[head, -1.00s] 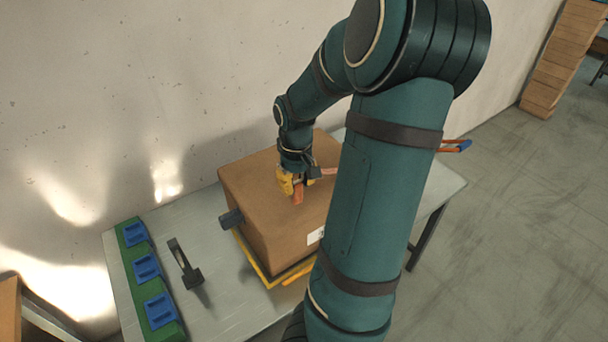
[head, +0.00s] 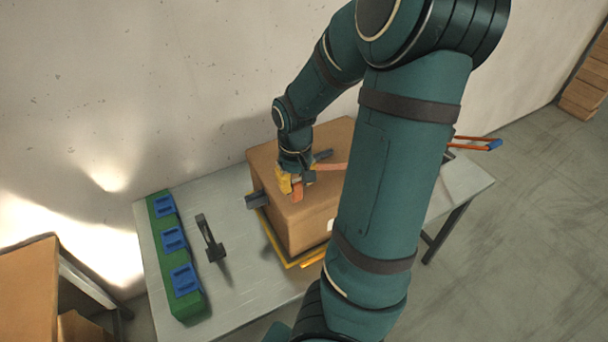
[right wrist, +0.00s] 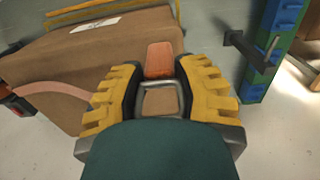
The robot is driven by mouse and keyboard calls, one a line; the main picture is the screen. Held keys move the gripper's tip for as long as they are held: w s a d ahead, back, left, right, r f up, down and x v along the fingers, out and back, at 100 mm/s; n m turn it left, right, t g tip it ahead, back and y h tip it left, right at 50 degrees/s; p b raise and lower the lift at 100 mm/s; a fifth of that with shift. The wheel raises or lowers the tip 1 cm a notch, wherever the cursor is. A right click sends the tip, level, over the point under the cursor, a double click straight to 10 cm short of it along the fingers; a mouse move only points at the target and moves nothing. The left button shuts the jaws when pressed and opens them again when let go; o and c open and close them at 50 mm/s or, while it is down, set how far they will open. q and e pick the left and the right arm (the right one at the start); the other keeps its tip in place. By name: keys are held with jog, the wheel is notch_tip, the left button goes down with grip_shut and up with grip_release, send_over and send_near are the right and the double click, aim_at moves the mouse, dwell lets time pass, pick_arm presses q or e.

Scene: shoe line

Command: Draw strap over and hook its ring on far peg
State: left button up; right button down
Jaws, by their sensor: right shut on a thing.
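The strap is a flat pink-orange band that runs across the top of a brown carton (head: 268,160). It shows at the left of the right wrist view (right wrist: 50,90). Its orange end (right wrist: 159,60) and a grey rectangular ring (right wrist: 160,99) lie between the yellow fingers of my right gripper (right wrist: 160,85), which is shut on them. In the head view my right gripper (head: 292,184) is low over the carton top, near its left edge. A dark block (head: 257,200), possibly a peg, sticks out at the carton's left side. My left gripper is not in view.
A black stand (head: 210,240) stands on the grey table (head: 245,285) left of the carton. Beyond it lies a green board (head: 165,255) with blue blocks. Yellow rails (head: 312,260) show at the carton's base. My right arm hides the carton's right side.

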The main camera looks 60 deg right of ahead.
aim_at(206, 234)
jog(key=shift+w+a+p, duration=0.3)
jog(key=shift+w+a, duration=2.35)
jog(key=shift+a, duration=2.65)
jog(key=shift+w+a+p, duration=0.3)
jog(key=shift+w+a, duration=2.3)
jog(key=shift+a, duration=2.65)
jog(key=shift+f+b, duration=2.05)
jog(key=shift+f, duration=7.3)
jog(key=shift+w+d+f+b, duration=0.1)
jog(key=shift+w+d+b, duration=0.15)
jog(key=shift+w+d, duration=0.9)
jog(key=shift+w+d+f+b, duration=0.1)
jog(key=shift+w+d+b, duration=0.35)
jog(key=shift+w, duration=1.35)
jog(key=shift+w+d+f+b, duration=0.1)
jog(key=shift+w+d, duration=0.9)
jog(key=shift+w, duration=0.45)
jog(key=shift+w+d+f+b, duration=0.35)
jog(key=shift+w+f+b, duration=0.05)
jog(key=shift+w, duration=0.1)
